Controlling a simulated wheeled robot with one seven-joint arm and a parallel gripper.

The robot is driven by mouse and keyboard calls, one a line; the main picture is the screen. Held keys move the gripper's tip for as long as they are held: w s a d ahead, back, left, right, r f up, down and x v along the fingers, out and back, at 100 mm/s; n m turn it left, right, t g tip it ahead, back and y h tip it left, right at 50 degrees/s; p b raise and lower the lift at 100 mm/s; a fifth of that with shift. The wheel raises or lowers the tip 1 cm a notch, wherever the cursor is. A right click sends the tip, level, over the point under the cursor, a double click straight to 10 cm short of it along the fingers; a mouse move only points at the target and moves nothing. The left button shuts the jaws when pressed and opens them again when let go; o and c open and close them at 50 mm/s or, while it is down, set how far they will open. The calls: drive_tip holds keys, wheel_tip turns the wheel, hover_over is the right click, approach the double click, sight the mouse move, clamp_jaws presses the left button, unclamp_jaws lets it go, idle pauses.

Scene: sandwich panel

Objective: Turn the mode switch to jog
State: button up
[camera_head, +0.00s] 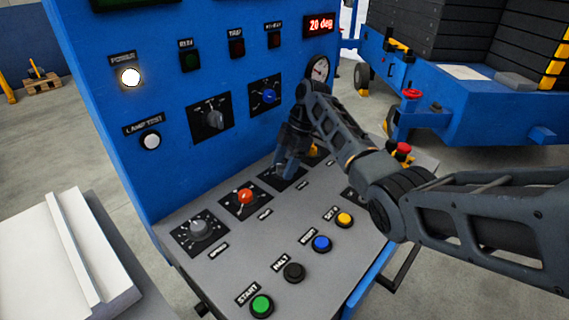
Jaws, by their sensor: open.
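My gripper (284,174) points down over a dial plate (269,181) on the sloped grey desk, third in the row from the left. It is open; its fingers and wrist hide most of that dial, so I cannot tell whether they touch its knob. No label readable as "mode" or "jog" shows, so I cannot tell for certain which dial is the mode switch. Other dials are a grey knob (200,228) and a red-orange knob (245,197) on the desk, and a grey knob (213,119) and a blue knob (268,96) on the upright blue panel.
Green (261,305), black (293,272), blue (322,243) and yellow (344,220) buttons line the desk's front. A red button (403,149) stands at the far right. The display (320,25) reads 20 deg. My arm crosses the desk's right side.

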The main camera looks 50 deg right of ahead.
drive_tip(key=v, duration=0.8)
drive_tip(key=shift+a, duration=0.1)
idle(0.6)
